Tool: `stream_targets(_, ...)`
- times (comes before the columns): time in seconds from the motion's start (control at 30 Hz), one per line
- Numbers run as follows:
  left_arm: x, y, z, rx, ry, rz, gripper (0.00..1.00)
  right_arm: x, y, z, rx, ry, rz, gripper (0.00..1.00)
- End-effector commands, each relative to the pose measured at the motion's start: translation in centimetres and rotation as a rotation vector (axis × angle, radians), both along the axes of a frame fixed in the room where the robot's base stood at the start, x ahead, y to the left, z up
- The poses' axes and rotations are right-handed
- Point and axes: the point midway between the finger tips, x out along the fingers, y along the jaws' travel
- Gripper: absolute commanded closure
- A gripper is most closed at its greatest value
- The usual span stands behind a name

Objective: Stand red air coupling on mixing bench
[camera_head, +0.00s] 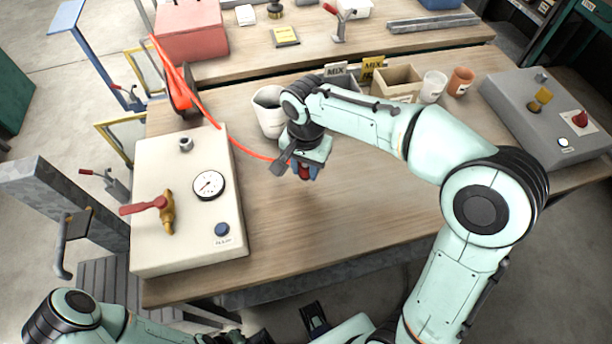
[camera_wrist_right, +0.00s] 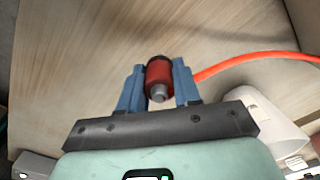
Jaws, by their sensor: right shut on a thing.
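My right gripper (camera_head: 304,172) is over the wooden mixing bench (camera_head: 345,215), shut on the red air coupling (camera_head: 304,171). In the right wrist view the coupling (camera_wrist_right: 159,75) sits between two blue fingers (camera_wrist_right: 158,88), its dark collar away from the camera and its grey metal tip toward it. An orange-red hose (camera_wrist_right: 235,62) runs from beside the coupling. Whether the coupling touches the bench, I cannot tell. What seems to be my left gripper (camera_head: 315,318) is low in the head view, in front of the bench; its fingers are not clear.
A cream panel box (camera_head: 200,245) with gauge and red-handled valve stands left. A white jug (camera_head: 268,112) is close behind my right gripper. Bins, cups (camera_head: 434,86) and a grey control box (camera_head: 545,115) stand back and right. The bench's middle front is clear.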

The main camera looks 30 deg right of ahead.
Motion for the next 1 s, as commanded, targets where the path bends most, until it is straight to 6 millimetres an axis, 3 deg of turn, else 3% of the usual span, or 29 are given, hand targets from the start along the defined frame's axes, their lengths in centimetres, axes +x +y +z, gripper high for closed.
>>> stream_targets(0.23, -0.2, 0.0, -0.6, 0.0, 0.002, 0.0, 1.0, -0.1, 0.0, -3.7, 0.0, 0.004, -0.001, 0.99)
stream_targets(0.67, -0.3, 0.0, -0.9, 0.0, 0.003, 0.0, 1.0, -0.1, 0.0, -4.3, 0.0, 0.003, 0.0, 0.99)
stream_targets(0.7, -0.3, 0.0, -0.9, 0.0, 0.003, 0.0, 1.0, -0.1, 0.0, -4.4, 0.0, 0.003, 0.0, 0.64)
stream_targets(0.77, -0.3, 0.0, -0.8, 0.0, 0.003, 0.0, 1.0, -0.1, 0.0, -4.3, 0.0, 0.002, 0.0, 0.45)
stream_targets(1.0, -0.3, 0.0, -0.8, 0.0, 0.003, 0.0, 1.0, -0.1, 0.0, -4.3, 0.0, 0.002, 0.0, 0.42)
